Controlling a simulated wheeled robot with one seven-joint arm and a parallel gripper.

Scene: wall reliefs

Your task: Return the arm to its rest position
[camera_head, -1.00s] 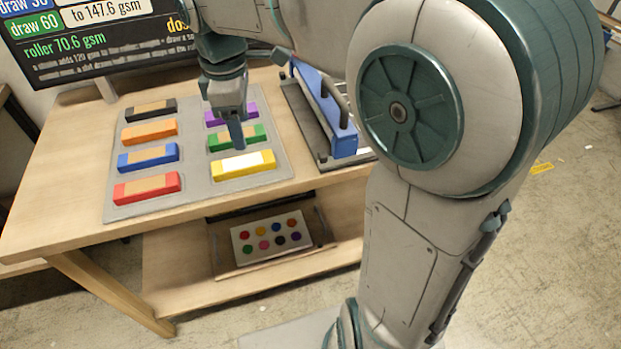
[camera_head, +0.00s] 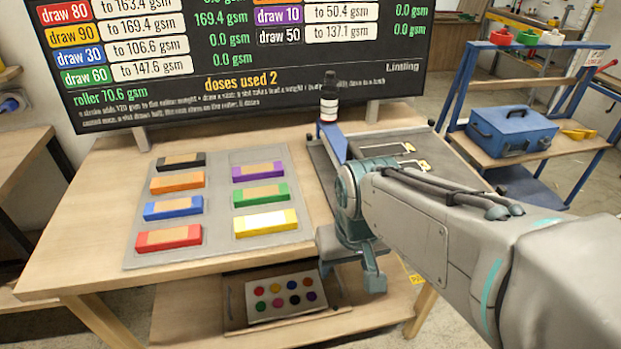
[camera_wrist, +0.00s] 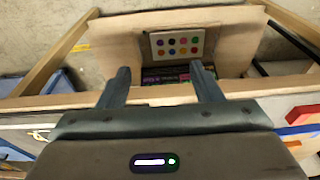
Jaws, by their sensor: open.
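My gripper (camera_head: 372,272) hangs in front of the table's front edge, right of the coloured blocks, in the head view. In the wrist view my gripper (camera_wrist: 162,82) shows two spread fingers with nothing between them. My arm reaches in from the right side of the head view, with its forearm roughly level. It covers part of the table's right side and the machine there.
The wooden table (camera_head: 100,215) carries a grey mat (camera_head: 218,208) with several coloured blocks. A lower shelf holds a dotted card (camera_head: 286,299). A blue toolbox (camera_head: 512,130) sits on a rack at right.

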